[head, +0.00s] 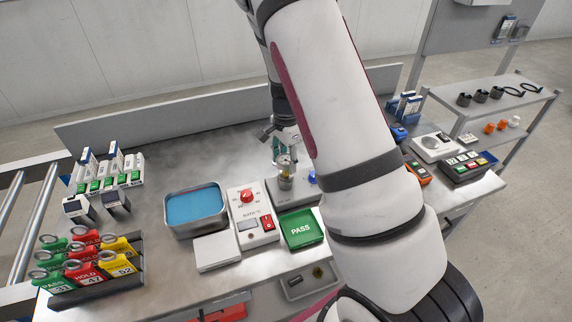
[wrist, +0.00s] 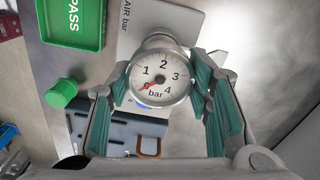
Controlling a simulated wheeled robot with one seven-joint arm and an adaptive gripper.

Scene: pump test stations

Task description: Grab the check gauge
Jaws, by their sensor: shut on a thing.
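The dial faces the wrist camera. In the head view my gripper (head: 283,138) is over the middle of the bench, and the small gauge (head: 285,160) shows under it above a grey station plate. The gauge's lower part is hidden in the wrist view, so I cannot tell whether it is still seated.
A green PASS tray (head: 301,229), a bath controller (head: 252,222) with a red knob and a blue bath (head: 195,208) stand close by. A green cap (wrist: 62,92) is near the gauge. Tag racks (head: 92,270) fill the left; a shelf (head: 495,100) stands right.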

